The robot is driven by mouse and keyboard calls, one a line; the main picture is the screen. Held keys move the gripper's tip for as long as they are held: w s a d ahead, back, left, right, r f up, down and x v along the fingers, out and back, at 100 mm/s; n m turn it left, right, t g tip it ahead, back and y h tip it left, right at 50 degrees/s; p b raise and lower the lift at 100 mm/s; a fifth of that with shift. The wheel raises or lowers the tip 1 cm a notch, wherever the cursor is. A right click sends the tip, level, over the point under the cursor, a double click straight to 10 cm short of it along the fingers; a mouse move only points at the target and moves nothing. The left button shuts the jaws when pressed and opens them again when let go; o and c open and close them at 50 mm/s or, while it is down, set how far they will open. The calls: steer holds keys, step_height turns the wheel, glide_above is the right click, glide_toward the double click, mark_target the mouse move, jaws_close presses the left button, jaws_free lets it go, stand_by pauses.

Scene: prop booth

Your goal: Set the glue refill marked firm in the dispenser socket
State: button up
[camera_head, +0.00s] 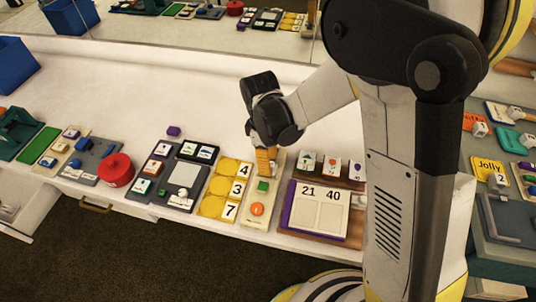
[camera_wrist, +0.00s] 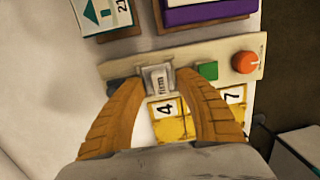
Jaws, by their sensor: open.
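The dispenser is a long cream board (camera_head: 250,222) with a green block and an orange knob; it also crosses the wrist view (camera_wrist: 217,53). A small white refill marked "firm" (camera_wrist: 160,79) sits upright within the grey socket (camera_wrist: 153,67) near one end of the board. I cannot tell how deep it sits. My gripper (camera_wrist: 161,90) has its two tan fingers apart, one on each side of the refill and socket. In the head view my gripper (camera_head: 265,163) is low over the board and hides the refill and socket.
The green block (camera_wrist: 207,71) and orange knob (camera_wrist: 245,62) are beside the socket. Yellow number cards (camera_head: 237,188) lie left of the board. A purple-edged board reading "21 40" (camera_head: 318,211) lies right. The white table behind is mostly clear.

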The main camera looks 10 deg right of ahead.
step_height(320, 180, up, 12)
steer(key=w, duration=0.1)
steer(key=shift+a+f, duration=0.25)
steer(key=shift+a, duration=0.15)
steer(key=s+d+r+m+t, duration=0.4)
steer(key=s+d+m, duration=0.2)
steer(key=d+m, duration=0.1)
steer(key=s+d+r+m+t, duration=0.4)
steer(key=s+d+m, duration=0.1)
steer(key=d+m, duration=0.2)
steer(key=shift+s+d+r+y, duration=0.15)
steer(key=shift+s+d+y, duration=0.05)
steer(key=shift+s+y, duration=0.2)
